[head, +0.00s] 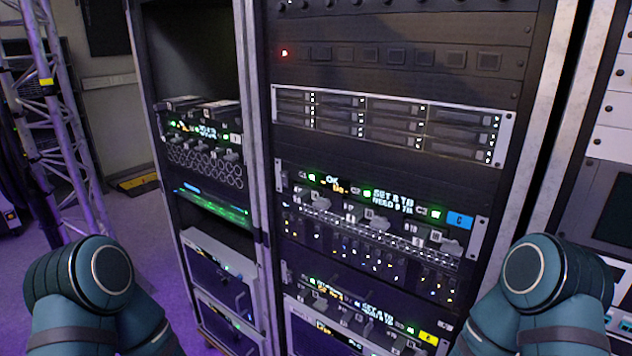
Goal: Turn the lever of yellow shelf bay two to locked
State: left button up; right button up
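A shelf with a yellow tag (428,337) sits low in the middle rack, cut across by the right side of the frame's lower area. Its front (345,300) carries small lit displays and green lights. Small grey handles show below the displays, but which one is bay two's lever and how it is turned are too small to tell. Neither gripper is in view; only my arm links show at the lower left and lower right.
Above it is a similar shelf with a blue tag (459,220), grey levers and green displays. A silver drive unit (390,120) is higher up. A narrower rack (205,200) stands left. A metal truss (45,110) stands at far left, with purple floor beside it.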

aim_at(369, 325)
jog(key=i+j+z, duration=0.5)
jog(key=z, duration=0.2)
